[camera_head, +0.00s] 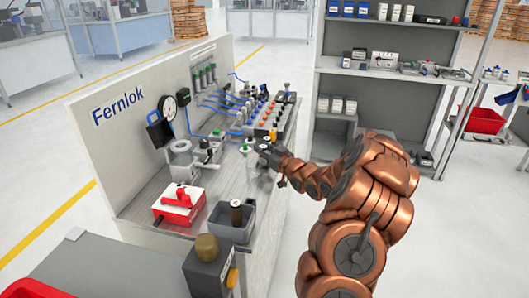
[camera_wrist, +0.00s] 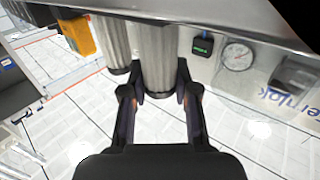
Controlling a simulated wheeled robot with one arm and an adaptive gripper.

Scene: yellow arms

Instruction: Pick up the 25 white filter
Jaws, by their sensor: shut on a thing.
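My gripper (camera_wrist: 160,84) is shut on a pale, ribbed cylindrical filter (camera_wrist: 160,58), with one finger on each side of it. The filter's number cannot be read. A second ribbed cylinder (camera_wrist: 117,45) stands just left of it in the wrist view. In the head view my gripper (camera_head: 277,158) is at the right edge of the bench, by a dark-topped cylinder (camera_head: 265,147). A green-topped pale cylinder (camera_head: 248,152) stands just left of it. My wrist hides part of this area, and I cannot tell whether the held filter is clear of the bench.
A gauge (camera_head: 168,107) is on the Fernlok back panel. A grey shelf (camera_head: 395,75) stands behind my arm.

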